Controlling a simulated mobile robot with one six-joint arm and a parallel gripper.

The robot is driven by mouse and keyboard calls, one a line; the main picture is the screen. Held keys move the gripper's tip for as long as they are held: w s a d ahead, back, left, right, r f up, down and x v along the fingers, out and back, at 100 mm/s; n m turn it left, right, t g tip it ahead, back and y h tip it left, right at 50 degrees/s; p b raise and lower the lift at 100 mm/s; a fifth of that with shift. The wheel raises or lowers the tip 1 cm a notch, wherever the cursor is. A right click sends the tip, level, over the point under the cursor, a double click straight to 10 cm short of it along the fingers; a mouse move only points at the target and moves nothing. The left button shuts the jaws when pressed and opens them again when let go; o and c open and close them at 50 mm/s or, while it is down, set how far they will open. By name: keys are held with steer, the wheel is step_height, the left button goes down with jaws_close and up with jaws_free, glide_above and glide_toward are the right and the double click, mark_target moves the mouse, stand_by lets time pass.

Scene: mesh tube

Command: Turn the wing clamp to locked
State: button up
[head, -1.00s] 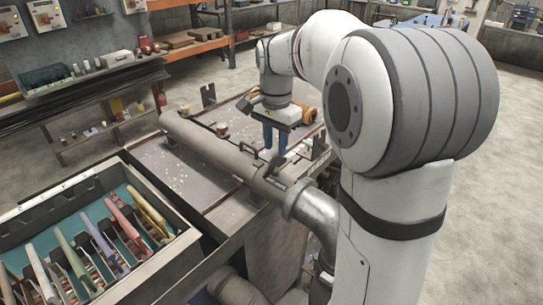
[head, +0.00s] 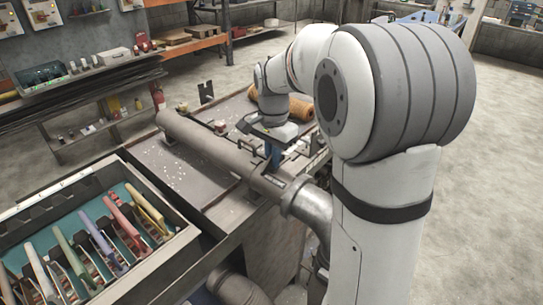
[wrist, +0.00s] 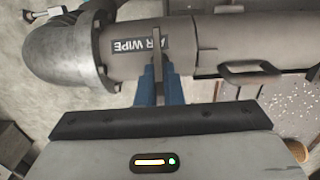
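The wing clamp appears in the wrist view as a thin grey upright wing (wrist: 158,50) on the grey tube (wrist: 220,35), in front of the label "AIR WIPE" and hiding part of it. My gripper (wrist: 159,72) has its two blue fingers one on each side of this wing. I cannot tell whether they press on it or leave a small gap. In the head view my gripper (head: 272,158) is at the tube (head: 215,152), near its elbow end, and the wing is hidden there.
A dark handle (wrist: 250,73) sits on the tube, right of the fingers in the wrist view. A metal elbow (head: 310,205) ends the tube. A tray of coloured tools (head: 75,235) stands front left. An orange-brown roll (head: 298,108) lies behind my gripper.

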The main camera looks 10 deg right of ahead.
steer(key=shift+a, duration=0.15)
jaws_close()
steer(key=shift+n, duration=0.4)
steer(key=n, duration=0.2)
steer(key=shift+n, duration=0.4)
steer(key=n, duration=0.5)
steer(key=shift+d, duration=0.2)
steer(key=n, duration=0.9)
steer(key=shift+n, duration=0.3)
